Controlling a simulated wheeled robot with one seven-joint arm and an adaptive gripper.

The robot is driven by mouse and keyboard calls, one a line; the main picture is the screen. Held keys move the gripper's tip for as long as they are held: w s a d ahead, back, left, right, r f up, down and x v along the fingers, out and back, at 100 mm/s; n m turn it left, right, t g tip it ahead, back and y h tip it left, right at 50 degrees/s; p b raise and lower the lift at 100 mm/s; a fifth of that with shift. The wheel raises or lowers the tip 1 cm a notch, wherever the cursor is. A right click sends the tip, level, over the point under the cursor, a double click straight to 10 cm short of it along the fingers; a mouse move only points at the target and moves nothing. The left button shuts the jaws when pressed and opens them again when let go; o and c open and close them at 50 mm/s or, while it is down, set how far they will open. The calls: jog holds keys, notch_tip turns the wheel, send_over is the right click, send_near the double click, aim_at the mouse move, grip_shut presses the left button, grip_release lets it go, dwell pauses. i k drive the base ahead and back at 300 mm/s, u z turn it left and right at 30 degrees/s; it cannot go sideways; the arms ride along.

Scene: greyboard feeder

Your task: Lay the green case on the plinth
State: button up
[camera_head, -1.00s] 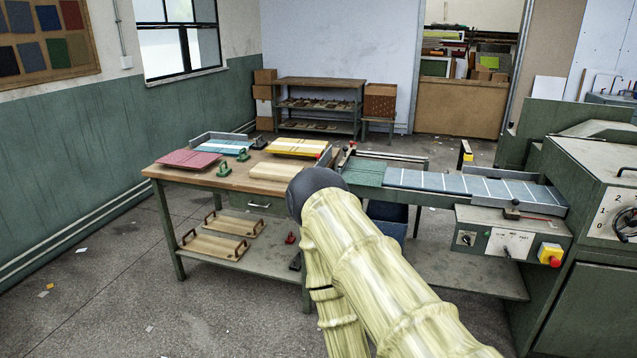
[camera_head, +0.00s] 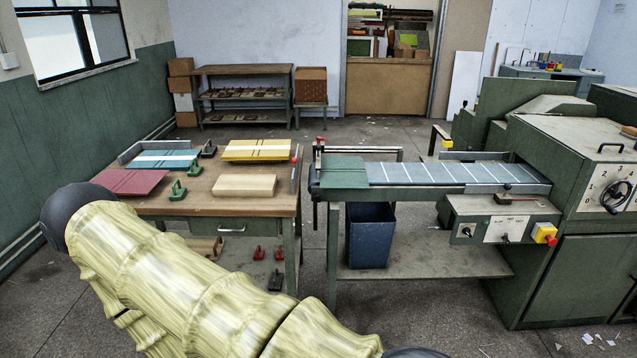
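The green case (camera_head: 343,171) lies flat at the left end of the machine's feed bed. A pale wooden block (camera_head: 245,186), which looks like the plinth, sits on the front right of the wooden table with nothing on its top. My arm, in a pale yellow sleeve, crosses the lower left of the view. It hides the table's front left corner and part of the lower shelf. My gripper is not in view, and the arm is clear of the green case.
The table (camera_head: 290,205) also bears a red case (camera_head: 129,182), a blue-and-white case (camera_head: 163,159), a yellow case (camera_head: 256,150) and green clamps (camera_head: 179,190). A narrow gap separates it from the feed bed (camera_head: 450,174). A blue bin (camera_head: 371,236) stands below the bed.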

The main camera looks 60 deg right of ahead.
aim_at(246, 181)
jog(key=z, duration=0.45)
jog(key=i, duration=0.95)
jog(key=z, duration=0.95)
jog(key=i, duration=0.3)
jog(key=z, duration=0.25)
